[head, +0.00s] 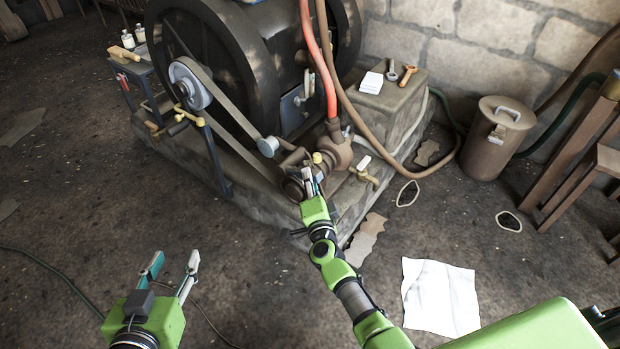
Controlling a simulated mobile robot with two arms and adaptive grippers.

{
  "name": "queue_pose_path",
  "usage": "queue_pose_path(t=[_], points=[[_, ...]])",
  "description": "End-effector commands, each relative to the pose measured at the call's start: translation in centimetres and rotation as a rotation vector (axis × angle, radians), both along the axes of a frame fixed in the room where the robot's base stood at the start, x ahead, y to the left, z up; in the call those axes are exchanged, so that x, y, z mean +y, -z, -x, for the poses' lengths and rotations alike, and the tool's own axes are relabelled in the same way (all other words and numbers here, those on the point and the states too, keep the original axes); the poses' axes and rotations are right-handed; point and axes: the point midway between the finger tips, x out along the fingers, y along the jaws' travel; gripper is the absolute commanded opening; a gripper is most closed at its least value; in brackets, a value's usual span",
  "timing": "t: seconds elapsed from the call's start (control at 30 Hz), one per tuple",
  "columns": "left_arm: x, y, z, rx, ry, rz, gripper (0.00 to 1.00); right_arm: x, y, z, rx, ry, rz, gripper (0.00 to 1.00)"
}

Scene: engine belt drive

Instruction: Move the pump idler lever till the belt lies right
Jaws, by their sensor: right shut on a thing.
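The belt (232,117) runs from the grey engine pulley (188,85) down to the pump (338,150) at the front right of the stone base. A light round idler wheel (268,146) sits against the upper run of the belt. My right gripper (312,181) is at the pump end, shut on the idler lever, just below a yellow knob (317,157). The gripper hides much of the lever and part of the small pump pulley (293,187), so how the belt sits there cannot be told. My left gripper (172,266) is open and empty above the floor.
The big black flywheel (215,65) stands close behind the belt. A red hose (318,55) and a brown hose (340,80) hang by the pump. A brass tap (364,177) sticks out right of my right gripper. The floor front left is mostly clear.

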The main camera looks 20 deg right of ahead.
Motion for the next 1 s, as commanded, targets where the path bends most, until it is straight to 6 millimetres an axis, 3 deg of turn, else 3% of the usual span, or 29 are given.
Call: queue_pose_path(t=[0.2, 0.47, 0.5, 0.53, 1.0], points=[[0.5, 1.5, 1.0, 0.079, -0.006, -0.019, 0.4, -0.1, -0.4, -0.1, 0.0, 0.002, 0.0, 0.0], [0.5, 1.5, 1.0, 0.079, -0.006, -0.019, 0.4, 0.0, -0.3, -0.1, 0.0, 0.002, 0.0, 0.0], [0.5, 1.5, 1.0, 0.079, -0.006, -0.019, 0.4, 0.0, -0.3, -0.1, 0.0, 0.002, 0.0, 0.32], [0.4, 1.5, 1.0, 0.078, -0.005, -0.019, 0.4, 0.0, -0.3, -0.1, 0.0, 0.002, 0.0, 0.38], [0.5, 1.5, 0.9, 0.076, -0.005, -0.018, 0.4, 0.2, -0.1, 0.9, 0.004, 0.001, -0.001, 0.38]])
